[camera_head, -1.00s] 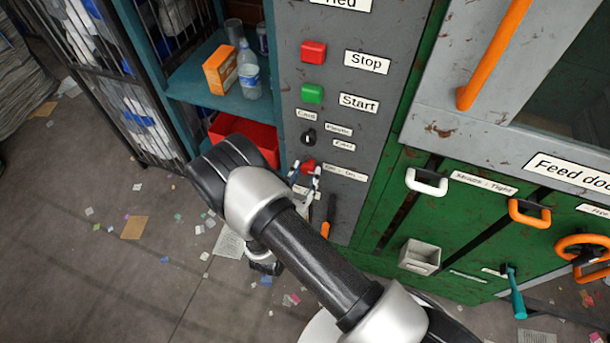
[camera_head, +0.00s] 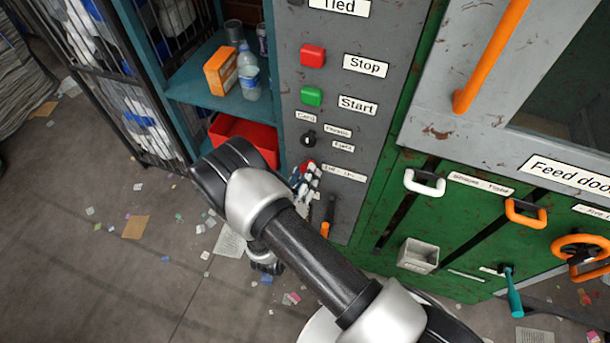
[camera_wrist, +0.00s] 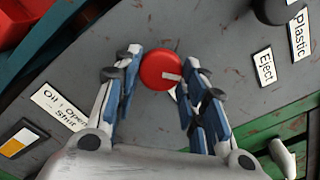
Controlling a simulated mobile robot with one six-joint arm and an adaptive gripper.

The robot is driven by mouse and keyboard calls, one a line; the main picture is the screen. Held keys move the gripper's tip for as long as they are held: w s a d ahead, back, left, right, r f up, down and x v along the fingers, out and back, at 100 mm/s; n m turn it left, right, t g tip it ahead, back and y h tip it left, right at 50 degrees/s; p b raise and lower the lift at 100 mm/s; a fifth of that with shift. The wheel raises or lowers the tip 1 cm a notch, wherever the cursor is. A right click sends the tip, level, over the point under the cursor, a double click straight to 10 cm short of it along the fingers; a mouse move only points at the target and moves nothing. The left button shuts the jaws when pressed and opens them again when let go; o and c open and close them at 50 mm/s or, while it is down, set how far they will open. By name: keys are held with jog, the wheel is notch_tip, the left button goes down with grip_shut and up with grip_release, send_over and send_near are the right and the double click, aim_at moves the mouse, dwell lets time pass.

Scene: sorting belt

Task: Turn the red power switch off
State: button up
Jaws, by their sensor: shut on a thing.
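The red power switch (camera_wrist: 160,69) is a round red knob with a small white pointer mark, on the grey control panel. My gripper (camera_wrist: 161,62) is shut on it, one blue-and-grey finger on each side. In the head view the switch (camera_head: 309,163) shows only as a bit of red, mostly covered by my gripper (camera_head: 305,178). A white label lies partly hidden behind the right finger in the wrist view.
A black selector knob (camera_head: 309,139) with small labels sits just above. The green Start button (camera_head: 312,96) and red Stop button (camera_head: 313,55) are higher. An orange-handled lever (camera_head: 326,222) hangs below. A red bin (camera_head: 243,137) stands to the left.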

jog(key=shift+r+n+p, duration=0.1)
jog(key=shift+n+p, duration=0.35)
jog(key=shift+n, duration=4.15)
jog(key=o, duration=1.1)
jog(key=shift+c, duration=0.2)
jog(key=v, duration=1.2)
